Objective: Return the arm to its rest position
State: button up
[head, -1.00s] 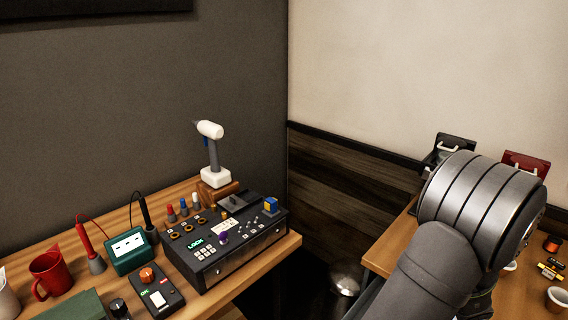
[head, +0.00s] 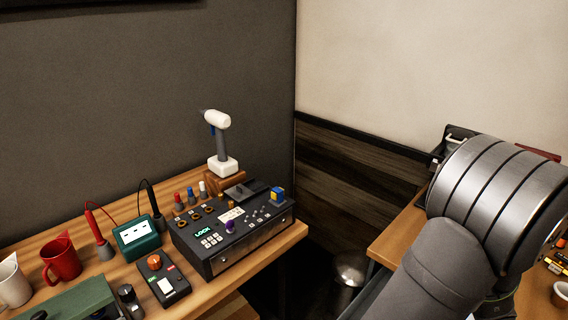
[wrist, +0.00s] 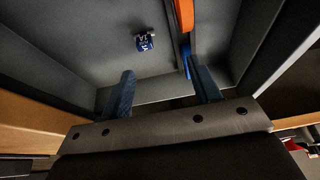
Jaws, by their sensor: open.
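My gripper (wrist: 165,88) shows in the wrist view with its two blue fingers apart and nothing between them. Beyond the fingers is a dark grey surface with raised edges, like a tray or drawer (wrist: 80,45). A small blue block with white markings (wrist: 145,42) lies on that surface, apart from the fingers. An orange strip (wrist: 184,14) with a blue part below it stands near the right finger. In the head view my arm fills the lower right, and my gripper is out of sight there.
The left bench holds a black console (head: 230,234) with a lit "LOCK" display, a hammer-shaped tool on a stand (head: 220,145), a teal meter (head: 137,238), a red mug (head: 61,260) and a small control box (head: 163,283). A second wooden table (head: 398,230) is at right, partly behind my arm.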

jog(key=s+d+r, duration=0.2)
jog(key=s+r, duration=0.2)
jog(key=s, duration=0.2)
jog(key=w+d+r+m+t+h, duration=0.1)
jog(key=w+d+r+m+h, duration=0.4)
jog(key=d+r+m, duration=0.4)
jog(key=shift+w+d+r+m, duration=0.25)
jog(key=shift+d+m, duration=0.7)
jog(key=shift+m, duration=1.55)
